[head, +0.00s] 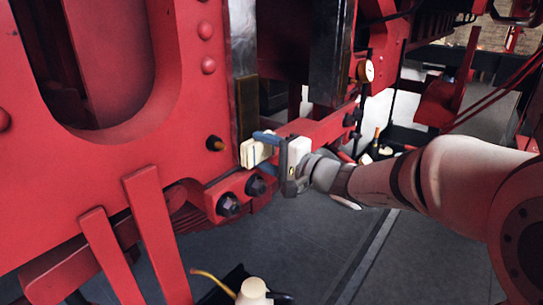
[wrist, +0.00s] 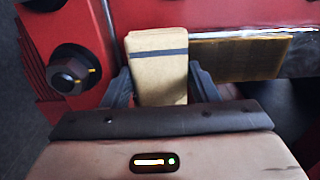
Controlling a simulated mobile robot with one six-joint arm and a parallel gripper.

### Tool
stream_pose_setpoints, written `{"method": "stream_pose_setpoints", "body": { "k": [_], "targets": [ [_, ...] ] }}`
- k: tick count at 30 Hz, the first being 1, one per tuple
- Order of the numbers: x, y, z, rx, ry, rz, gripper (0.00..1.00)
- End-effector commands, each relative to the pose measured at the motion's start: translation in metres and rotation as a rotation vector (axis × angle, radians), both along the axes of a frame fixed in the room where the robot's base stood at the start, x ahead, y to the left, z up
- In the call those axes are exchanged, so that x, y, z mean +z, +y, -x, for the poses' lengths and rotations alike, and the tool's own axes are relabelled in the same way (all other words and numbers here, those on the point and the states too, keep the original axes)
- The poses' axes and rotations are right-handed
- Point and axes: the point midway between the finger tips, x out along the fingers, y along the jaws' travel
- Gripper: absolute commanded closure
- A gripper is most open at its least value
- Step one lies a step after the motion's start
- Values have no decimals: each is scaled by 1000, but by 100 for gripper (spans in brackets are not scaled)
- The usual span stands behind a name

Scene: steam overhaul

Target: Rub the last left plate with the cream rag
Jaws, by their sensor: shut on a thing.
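My gripper (head: 272,150) is shut on the cream rag (head: 254,152), a folded pad with a dark blue stripe. In the wrist view the rag (wrist: 160,68) sticks out between the two dark fingers. A dull brown plate (wrist: 240,58) lies just right of the rag there, against bright steel. In the head view this plate (head: 247,106) is upright at the foot of the left steel bar, just above the rag. The rag is at the plate's lower end; I cannot tell whether they touch.
Red frame (head: 110,150) fills the left, with a dark bolt (head: 228,205) below my gripper; a large bolt (wrist: 75,68) shows left of the rag. A second steel bar (head: 328,50) and a gauge (head: 365,71) stand farther back. A cream bottle (head: 252,291) is below; grey floor is open.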

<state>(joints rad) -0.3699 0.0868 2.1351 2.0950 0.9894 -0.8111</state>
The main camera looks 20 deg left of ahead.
Motion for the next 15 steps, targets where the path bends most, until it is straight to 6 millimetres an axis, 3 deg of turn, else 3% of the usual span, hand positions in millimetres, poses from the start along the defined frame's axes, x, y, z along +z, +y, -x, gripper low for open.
{"method": "stream_pose_setpoints", "body": {
  "k": [15],
  "targets": [
    [1, 8, -3, -1, -1, 0, 64]
  ]
}}
